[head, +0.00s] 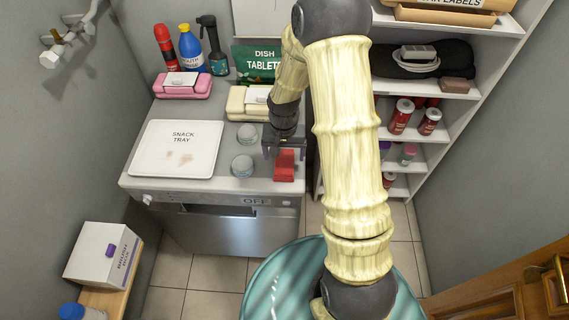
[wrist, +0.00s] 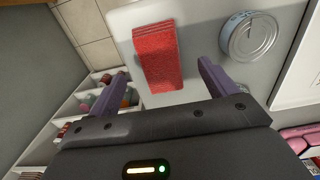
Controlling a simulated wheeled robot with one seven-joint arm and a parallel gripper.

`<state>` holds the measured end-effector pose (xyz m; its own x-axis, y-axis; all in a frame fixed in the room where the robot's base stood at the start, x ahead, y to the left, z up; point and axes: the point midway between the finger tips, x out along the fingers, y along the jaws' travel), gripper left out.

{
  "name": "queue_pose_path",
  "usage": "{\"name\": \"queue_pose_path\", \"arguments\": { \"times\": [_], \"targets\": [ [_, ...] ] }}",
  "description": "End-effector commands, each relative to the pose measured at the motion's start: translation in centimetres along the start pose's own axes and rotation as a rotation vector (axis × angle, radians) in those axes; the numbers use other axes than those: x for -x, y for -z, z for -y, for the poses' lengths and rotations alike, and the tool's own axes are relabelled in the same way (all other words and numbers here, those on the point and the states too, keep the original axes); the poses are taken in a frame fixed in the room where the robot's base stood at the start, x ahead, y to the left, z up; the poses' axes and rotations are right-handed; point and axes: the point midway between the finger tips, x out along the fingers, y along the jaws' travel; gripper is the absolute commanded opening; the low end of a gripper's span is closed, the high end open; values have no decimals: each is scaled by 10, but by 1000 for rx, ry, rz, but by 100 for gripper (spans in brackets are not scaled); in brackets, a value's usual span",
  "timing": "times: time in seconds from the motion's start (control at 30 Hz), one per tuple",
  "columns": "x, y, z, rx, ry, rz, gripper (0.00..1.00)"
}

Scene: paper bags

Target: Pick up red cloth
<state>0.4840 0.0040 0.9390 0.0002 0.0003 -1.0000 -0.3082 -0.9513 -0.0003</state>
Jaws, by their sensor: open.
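The red cloth (head: 284,165) is a small folded stack lying near the front right edge of the grey counter (head: 222,185). In the wrist view the red cloth (wrist: 158,57) shows as layered red fabric, ahead of and between the two purple fingers. My gripper (head: 284,146) is just behind the cloth in the head view, pointing down. In the wrist view my gripper (wrist: 163,82) is open, with nothing held between its fingers. I cannot tell its exact height above the cloth.
Two round tins (head: 247,133) (head: 242,165) stand left of the cloth; one shows close by in the wrist view (wrist: 248,37). A white snack tray (head: 177,149) lies further left. Shelves (head: 480,50) with cans stand to the right. A teal round surface (head: 275,285) is in front.

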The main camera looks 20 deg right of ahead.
Motion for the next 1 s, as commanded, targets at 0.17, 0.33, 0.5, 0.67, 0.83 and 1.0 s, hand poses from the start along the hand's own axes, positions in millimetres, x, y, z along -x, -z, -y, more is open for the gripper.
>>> {"name": "queue_pose_path", "arguments": {
  "times": [0.17,0.33,0.5,0.67,0.83,1.0],
  "targets": [
    [0,0,0,0,0,0,85],
    [-6,-1,-1,0,-2,3,85],
    [-26,-2,-1,0,-2,5,85],
    [-46,-1,-1,-1,-1,2,85],
    [-52,-1,-1,0,0,1,85],
    [-52,-1,-1,0,0,0,85]
  ]
}}
